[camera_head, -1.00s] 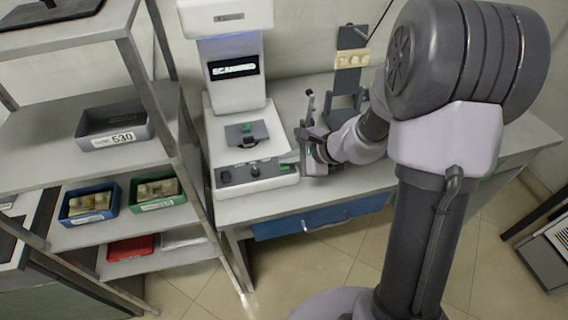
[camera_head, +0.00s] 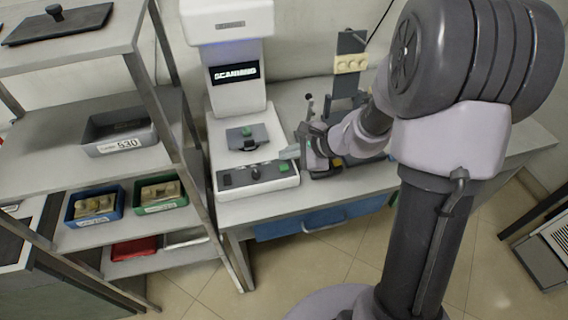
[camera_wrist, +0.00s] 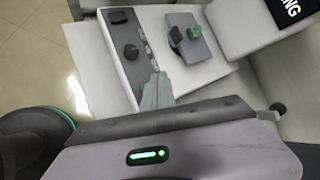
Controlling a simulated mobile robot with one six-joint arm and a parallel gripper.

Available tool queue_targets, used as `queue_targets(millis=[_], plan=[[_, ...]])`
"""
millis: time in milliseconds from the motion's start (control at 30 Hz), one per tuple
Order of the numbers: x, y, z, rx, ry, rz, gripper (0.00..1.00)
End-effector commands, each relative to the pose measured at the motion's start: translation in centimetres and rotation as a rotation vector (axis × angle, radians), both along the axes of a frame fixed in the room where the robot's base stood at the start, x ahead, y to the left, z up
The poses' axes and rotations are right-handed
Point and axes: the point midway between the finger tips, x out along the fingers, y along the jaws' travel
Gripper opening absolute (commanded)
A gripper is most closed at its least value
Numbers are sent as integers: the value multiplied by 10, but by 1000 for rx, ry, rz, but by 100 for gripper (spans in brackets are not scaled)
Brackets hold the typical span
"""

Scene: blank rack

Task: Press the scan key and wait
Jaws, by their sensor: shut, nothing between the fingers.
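The white scanner (camera_head: 237,95) stands on the bench, and its dark screen (camera_head: 235,73) reads SCANNING. Its front panel has a black knob (camera_head: 255,173) and a green key (camera_head: 283,167) at the right end. My gripper (camera_head: 287,154) is shut and empty, its tips just above and behind the green key, apparently apart from it. A grey plate with a green-topped part (camera_wrist: 193,33) lies on the scanner bed.
A shelf rack (camera_head: 170,90) stands left, with a grey bin marked 530 (camera_head: 118,143), a blue bin (camera_head: 94,204), a green bin (camera_head: 159,193) and a red tray (camera_head: 135,249). A dark stand with a beige part (camera_head: 350,63) stands behind my arm.

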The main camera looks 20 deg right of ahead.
Motion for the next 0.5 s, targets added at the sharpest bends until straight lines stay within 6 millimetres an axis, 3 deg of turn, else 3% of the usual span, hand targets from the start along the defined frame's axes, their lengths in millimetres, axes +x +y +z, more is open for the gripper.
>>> queue_targets(millis=[233,500], plan=[[0,0,29,0,-1,0,0],[0,0,31,0,0,0,0]])
